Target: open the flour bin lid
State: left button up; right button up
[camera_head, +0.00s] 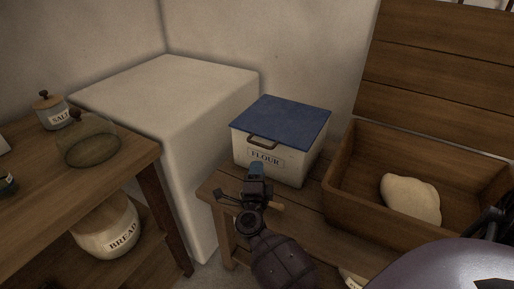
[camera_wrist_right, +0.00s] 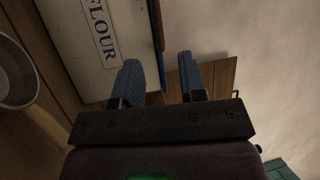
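The flour bin (camera_head: 295,166) is a white box labelled FLOUR, standing on a wooden bench. Its blue lid (camera_head: 285,118) lies flat and shut on top. A brown handle (camera_head: 263,143) sticks out at the lid's front edge. My right gripper (camera_head: 257,168) is in front of the bin, just below the handle. In the right wrist view its blue fingers (camera_wrist_right: 159,72) are apart with nothing held between them. The handle (camera_wrist_right: 157,25) shows just beyond the fingertips, between their lines, beside the bin's labelled front (camera_wrist_right: 85,35). My left gripper is not in view.
An open wooden chest (camera_head: 345,190) with a pale lump (camera_head: 410,198) inside stands right of the bin. A white block (camera_head: 180,95) stands to the left. A wooden table (camera_head: 110,160) further left bears a salt jar (camera_head: 50,112) and a glass dome (camera_head: 90,140).

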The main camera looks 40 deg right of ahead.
aim_at(261, 145)
jog(key=shift+g, duration=0.3)
jog(key=shift+b+x, duration=0.65)
jog(key=shift+x, duration=4.9)
jog(key=shift+r, duration=0.1)
jog(key=shift+a, duration=0.1)
grip_shut()
